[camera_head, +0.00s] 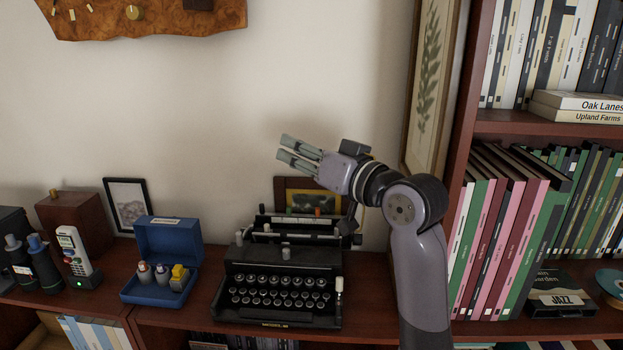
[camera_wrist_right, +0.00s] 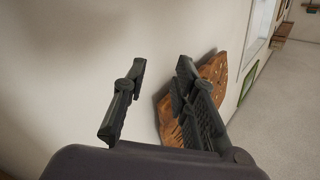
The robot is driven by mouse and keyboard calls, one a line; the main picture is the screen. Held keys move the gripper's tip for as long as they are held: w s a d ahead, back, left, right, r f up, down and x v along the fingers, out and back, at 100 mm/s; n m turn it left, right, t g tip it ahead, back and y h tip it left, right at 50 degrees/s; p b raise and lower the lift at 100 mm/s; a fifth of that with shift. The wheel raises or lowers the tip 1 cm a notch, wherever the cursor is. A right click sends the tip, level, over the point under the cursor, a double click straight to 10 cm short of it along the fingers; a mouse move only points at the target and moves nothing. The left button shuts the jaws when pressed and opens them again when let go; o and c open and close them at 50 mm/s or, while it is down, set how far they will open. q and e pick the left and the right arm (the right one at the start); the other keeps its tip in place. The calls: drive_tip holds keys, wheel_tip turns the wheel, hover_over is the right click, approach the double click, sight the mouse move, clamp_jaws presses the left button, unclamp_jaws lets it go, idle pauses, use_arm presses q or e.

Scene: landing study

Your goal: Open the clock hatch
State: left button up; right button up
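The clock (camera_head: 160,18) is a brown wooden slab with a wavy edge on the wall at the upper left of the head view. The top edge cuts it off. It has pale marks, a brass knob (camera_head: 134,12) and a dark brown block (camera_head: 198,4), which may be the hatch. The clock also shows in the right wrist view (camera_wrist_right: 215,70), partly behind a finger. My right gripper (camera_head: 284,148) is open and empty, below and right of the clock, pointing left. Its fingers are apart in the wrist view (camera_wrist_right: 160,65). My left gripper is not in view.
Below my right gripper stand a black typewriter (camera_head: 280,285) and a small framed picture (camera_head: 310,200). A blue box (camera_head: 165,250) and a phone (camera_head: 75,250) stand left. A tall frame (camera_head: 428,90) and bookshelf (camera_head: 470,130) are right. The wall between gripper and clock is bare.

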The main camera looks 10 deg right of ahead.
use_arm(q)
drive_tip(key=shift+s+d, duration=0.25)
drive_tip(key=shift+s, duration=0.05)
use_arm(e)
drive_tip(key=shift+h, duration=0.6)
drive_tip(key=f, duration=0.3)
drive_tip(key=d+f, duration=0.1)
drive_tip(key=shift+s+f, duration=0.25)
drive_tip(key=shift+s, duration=0.15)
drive_tip(key=shift+o, duration=0.9)
